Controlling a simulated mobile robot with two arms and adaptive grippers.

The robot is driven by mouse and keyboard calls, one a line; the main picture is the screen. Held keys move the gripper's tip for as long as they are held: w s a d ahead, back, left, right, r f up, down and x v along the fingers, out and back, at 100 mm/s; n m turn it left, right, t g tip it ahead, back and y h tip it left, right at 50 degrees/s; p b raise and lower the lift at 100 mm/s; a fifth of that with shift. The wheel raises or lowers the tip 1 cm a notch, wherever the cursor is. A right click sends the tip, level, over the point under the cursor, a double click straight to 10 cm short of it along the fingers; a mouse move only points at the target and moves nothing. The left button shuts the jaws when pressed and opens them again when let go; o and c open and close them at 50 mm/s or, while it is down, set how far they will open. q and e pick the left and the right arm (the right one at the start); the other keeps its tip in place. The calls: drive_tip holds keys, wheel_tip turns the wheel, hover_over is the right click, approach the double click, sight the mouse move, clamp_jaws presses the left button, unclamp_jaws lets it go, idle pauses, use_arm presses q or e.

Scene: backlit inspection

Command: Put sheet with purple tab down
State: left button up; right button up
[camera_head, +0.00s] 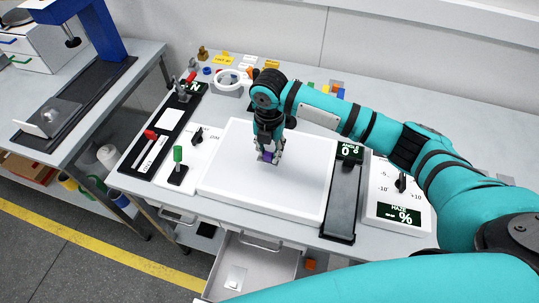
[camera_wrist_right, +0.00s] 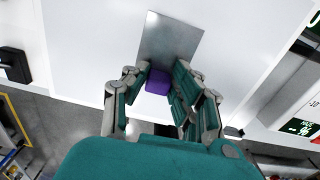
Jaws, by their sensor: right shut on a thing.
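My right gripper (camera_head: 269,154) is over the white light panel (camera_head: 225,180), with its fingers pointing down. It is shut on the purple tab (camera_head: 267,158), which also shows between the fingers in the right wrist view (camera_wrist_right: 158,84). In that view the grey, see-through sheet (camera_wrist_right: 170,38) extends from the tab away from the gripper, over the white surface. In the head view the sheet can hardly be made out against the panel. I cannot tell whether the sheet touches the panel. My left gripper is not in view.
A drawer (camera_head: 255,265) below stands open.

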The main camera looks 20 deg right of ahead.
sight(270, 159)
wheel_tip(270, 159, down, 3)
drive_tip(key=shift+s+r+p, duration=0.1)
drive_tip(key=shift+r+p, duration=0.1)
drive_tip(key=shift+p, duration=0.3)
drive_tip(key=shift+f, duration=0.4)
drive_tip(key=shift+f, duration=0.1)
drive_tip(key=o, duration=0.9)
wheel_tip(270, 159, up, 12)
drive_tip(key=shift+r+b, duration=0.15)
drive_tip(key=shift+b, duration=1.05)
